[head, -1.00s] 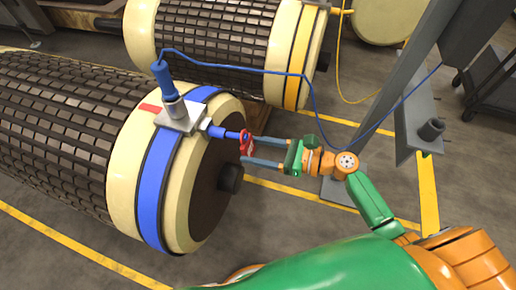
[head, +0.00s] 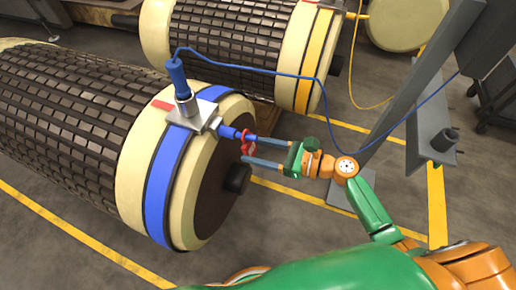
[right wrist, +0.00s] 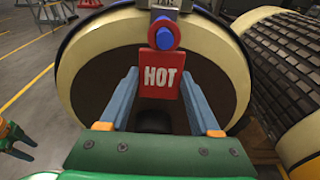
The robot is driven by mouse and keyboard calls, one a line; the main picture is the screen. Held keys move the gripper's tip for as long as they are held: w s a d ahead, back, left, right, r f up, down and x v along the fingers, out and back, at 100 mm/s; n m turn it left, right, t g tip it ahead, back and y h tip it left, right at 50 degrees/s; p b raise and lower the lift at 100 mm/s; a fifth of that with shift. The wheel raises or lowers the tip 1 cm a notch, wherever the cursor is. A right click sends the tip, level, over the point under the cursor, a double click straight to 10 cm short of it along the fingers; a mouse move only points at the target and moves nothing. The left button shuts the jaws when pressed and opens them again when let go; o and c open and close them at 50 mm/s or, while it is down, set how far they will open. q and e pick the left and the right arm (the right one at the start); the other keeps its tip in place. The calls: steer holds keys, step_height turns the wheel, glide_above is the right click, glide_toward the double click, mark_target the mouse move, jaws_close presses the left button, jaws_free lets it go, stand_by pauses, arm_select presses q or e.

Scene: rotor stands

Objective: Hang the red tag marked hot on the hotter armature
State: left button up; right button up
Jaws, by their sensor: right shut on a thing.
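The red tag (head: 249,147) is at the end of the near armature, below the tip of a blue peg (head: 229,132) that sticks out from a metal clamp. In the right wrist view the tag (right wrist: 161,77) reads HOT, and its red ring (right wrist: 149,35) appears around the blue peg. My right gripper (head: 250,150) is shut on the tag, one finger at each side. The near armature (head: 60,110) has a blue band; the far armature (head: 235,40) has a yellow band. A green and orange part, perhaps my left gripper (right wrist: 14,137), shows at the left edge.
A blue cable (head: 270,72) runs from the clamp's upright blue handle (head: 177,74) to the right. A slanted grey post (head: 408,100) stands right of my right gripper. A yellow cable (head: 354,65) hangs behind. Yellow floor lines (head: 437,195) cross open grey floor.

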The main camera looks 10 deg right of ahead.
steer(key=shift+f, duration=0.2)
steer(key=o, duration=1.5)
steer(key=shift+p+v, duration=0.4)
steer(key=shift+v, duration=0.95)
steer(key=shift+p+v, duration=0.7)
steer(key=shift+v, duration=2.5)
